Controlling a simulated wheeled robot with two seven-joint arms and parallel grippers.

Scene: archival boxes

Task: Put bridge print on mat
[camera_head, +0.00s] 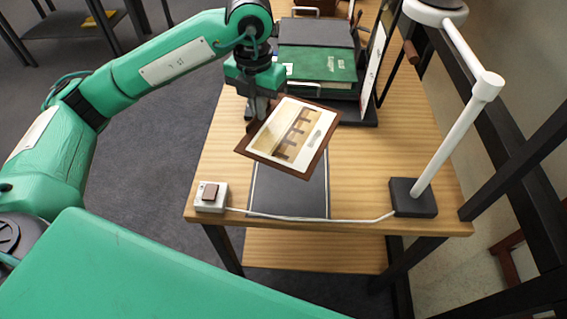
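The bridge print (296,133) is a pale picture of a bridge in a brown frame. It is tilted, and its upper left edge is at my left gripper (259,110). My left gripper appears shut on that edge and holds the print over the dark grey mat (300,199). The mat lies flat on the wooden table with a thin pale border line. The print covers the mat's far part. My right gripper is not in view.
A small white switch box (211,196) sits at the table's front left corner. Its white cable runs across the front to the black base (409,198) of a white lamp. Green archival boxes (318,66) stand behind the print. An upright framed panel (374,62) is beside them.

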